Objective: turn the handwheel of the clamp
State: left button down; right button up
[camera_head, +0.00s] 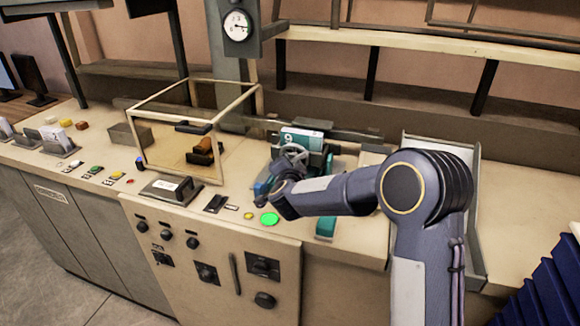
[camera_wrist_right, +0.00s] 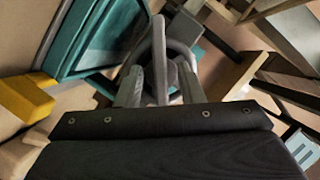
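The clamp (camera_head: 303,140) is teal with a white label and stands on the bench in the middle of the head view. Its grey handwheel (camera_head: 293,153) faces the front. My right arm reaches in from the right, and its wrist hides part of the clamp's lower side. In the right wrist view the handwheel (camera_wrist_right: 159,48) shows as a grey ring straight ahead. The fingers of my right gripper (camera_wrist_right: 160,88) are apart, with part of the ring between them and gaps visible beside it. Contact cannot be made out. My left gripper is not in view.
A glass case with a pale frame (camera_head: 176,112) stands left of the clamp. A lit green button (camera_head: 269,219) and a small sign holder (camera_head: 166,190) lie near the bench's front edge. A metal tray (camera_head: 472,222) is at the right, behind my arm. A dial gauge (camera_head: 237,26) hangs above.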

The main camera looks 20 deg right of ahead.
jog(key=b+v, duration=0.1)
jog(key=v, duration=0.6)
jog(key=shift+s+b, duration=0.35)
jog(key=shift+b, duration=0.05)
jog(key=shift+a, duration=0.1)
